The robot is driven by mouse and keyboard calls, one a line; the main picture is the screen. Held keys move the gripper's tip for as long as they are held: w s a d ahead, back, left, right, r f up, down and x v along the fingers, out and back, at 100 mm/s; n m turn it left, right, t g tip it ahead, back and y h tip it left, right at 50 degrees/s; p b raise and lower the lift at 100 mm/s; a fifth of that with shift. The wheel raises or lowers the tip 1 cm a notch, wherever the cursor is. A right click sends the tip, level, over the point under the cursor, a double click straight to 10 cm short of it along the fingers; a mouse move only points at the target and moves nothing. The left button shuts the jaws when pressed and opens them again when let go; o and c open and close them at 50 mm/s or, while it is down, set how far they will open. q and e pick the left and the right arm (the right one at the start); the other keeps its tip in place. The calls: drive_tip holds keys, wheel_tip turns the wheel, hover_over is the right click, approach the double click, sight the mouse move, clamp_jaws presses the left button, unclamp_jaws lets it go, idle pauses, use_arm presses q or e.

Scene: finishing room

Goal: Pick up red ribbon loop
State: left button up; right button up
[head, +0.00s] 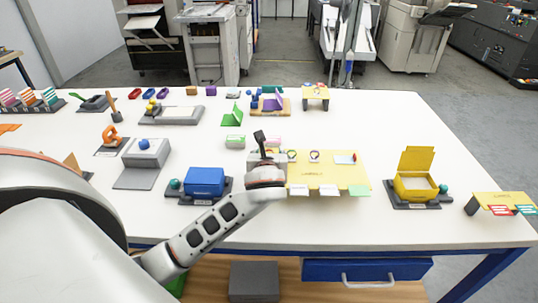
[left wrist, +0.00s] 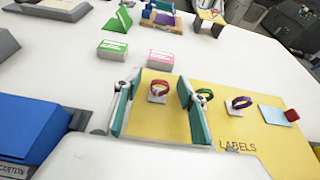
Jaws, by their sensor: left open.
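The red ribbon loop (left wrist: 158,86) stands on a small white holder on the yellow labels board (left wrist: 266,152). My left gripper (left wrist: 157,101) is open, with one teal-padded finger on each side of the loop in the left wrist view. I cannot tell whether the loop is fully between the pads or a little beyond them. A green loop (left wrist: 204,94) is close beside the right finger, and a purple-red loop (left wrist: 242,102) is farther right. In the head view my left gripper (head: 265,148) is over the board's left end and hides the red loop. My right gripper is not seen.
A blue box (head: 205,181) stands left of the board. A yellow open box (head: 416,184) stands to the right. Pink (left wrist: 161,60) and green (left wrist: 112,50) label blocks sit just behind the gripper. White table (head: 380,120) is clear at back right.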

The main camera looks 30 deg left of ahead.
use_arm(q)
drive_tip(key=shift+w, duration=0.1)
drive_tip(key=c, duration=0.8)
